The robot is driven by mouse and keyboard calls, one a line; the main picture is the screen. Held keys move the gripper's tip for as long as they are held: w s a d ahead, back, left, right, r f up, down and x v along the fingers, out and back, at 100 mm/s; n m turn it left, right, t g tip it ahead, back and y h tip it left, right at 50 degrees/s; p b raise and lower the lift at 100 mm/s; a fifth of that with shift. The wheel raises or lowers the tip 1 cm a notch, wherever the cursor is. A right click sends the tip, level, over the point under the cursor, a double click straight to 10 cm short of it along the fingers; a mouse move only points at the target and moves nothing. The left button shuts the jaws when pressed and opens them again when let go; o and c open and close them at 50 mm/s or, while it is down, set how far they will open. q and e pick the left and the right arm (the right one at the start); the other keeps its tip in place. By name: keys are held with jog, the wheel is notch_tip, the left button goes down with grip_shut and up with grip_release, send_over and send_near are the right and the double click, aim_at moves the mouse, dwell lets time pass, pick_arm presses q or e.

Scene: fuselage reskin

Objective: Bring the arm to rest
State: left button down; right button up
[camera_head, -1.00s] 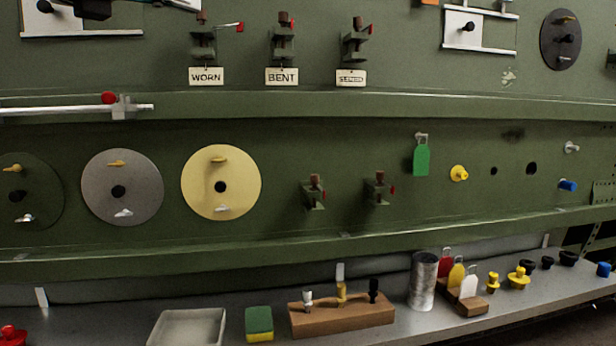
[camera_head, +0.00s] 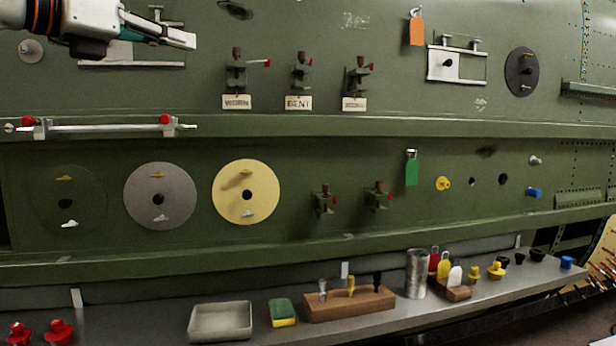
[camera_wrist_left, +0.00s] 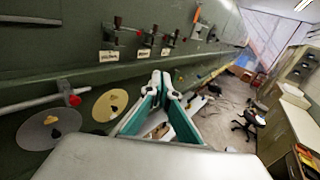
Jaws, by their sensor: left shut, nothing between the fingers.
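My left gripper (camera_head: 190,40) is at the top left of the head view, in front of the green fuselage wall (camera_head: 290,25). Its fingers are closed together with nothing between them. In the left wrist view the teal-sided fingers (camera_wrist_left: 161,80) meet at their tips, and they point along the wall. The gripper appears clear of the wall fittings, though a white plate with a rail (camera_head: 125,57) is partly hidden behind it. My right gripper shows in neither view.
Below are clamps with tags (camera_head: 237,101), a rod with red knobs (camera_head: 105,127), round discs (camera_head: 246,193) and two more clamps. A grey shelf (camera_head: 130,325) holds a tray (camera_head: 221,322), a sponge (camera_head: 282,312), a wooden block (camera_head: 350,304) and a can (camera_head: 416,274).

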pick_arm(q)
jog(key=w+d+f+g+h, duration=0.2)
jog(key=d+f+g+h, duration=0.15)
jog(key=d+f, duration=0.55)
jog(key=w+d+f+g+h, duration=0.2)
jog(key=d+f+g+h, duration=0.3)
jog(key=f, duration=0.8)
notch_tip(320, 180, down, 17)
jog(key=s+d+n+t+h, duration=0.1)
jog(key=n+t, duration=0.4)
jog(key=n, duration=0.5)
jog(key=s+a+f+n+t+y, duration=0.2)
jog(key=a+f+n+y, duration=0.15)
jog(key=f+n, duration=0.5)
jog(key=s+a+f+n+t+y, duration=0.15)
jog(key=f+n+y, duration=0.35)
jog(key=f, duration=0.7)
jog(key=s+a+f+n+t+y, duration=0.2)
jog(key=a+f+n+t+y, duration=0.15)
jog(key=f+n, duration=0.5)
jog(key=s+a+f+n+g+y, duration=0.2)
jog(key=s+f+n+g, duration=0.1)
jog(key=s+f, duration=0.8)
jog(key=s+a+f+n+g+y, duration=0.3)
jog(key=s+f, duration=0.8)
jog(key=f, duration=0.4)
jog(key=shift+s+a+f+g, duration=0.2)
jog(key=shift+f+g, duration=0.1)
jog(key=shift+g, duration=0.45)
